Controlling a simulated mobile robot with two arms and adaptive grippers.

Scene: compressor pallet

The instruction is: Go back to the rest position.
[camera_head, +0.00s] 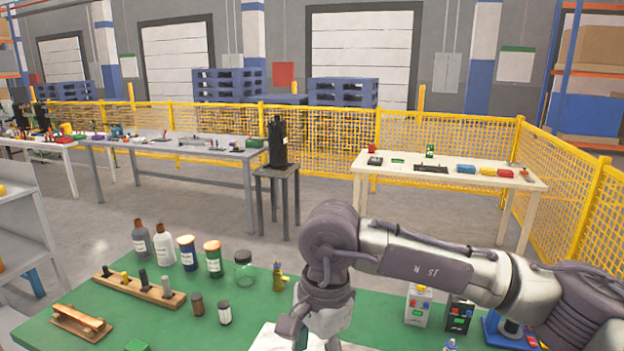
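My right arm comes in from the right over the green table (150,300), bent at the elbow. My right gripper (312,338) points down near the front middle of this table, over a white sheet (270,340). Its fingers look spread apart, and I see nothing held between them. The lower part of the gripper is cut off by the bottom edge of the picture. My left gripper is not in view.
Several bottles and jars, including a glass jar (243,268), and a wooden holder (140,290) stand left of my gripper. A small brass-coloured piece (279,277) is close to it. Small boxes (418,306) stand right, below my forearm. A black cylinder (277,143) stands on a stool behind.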

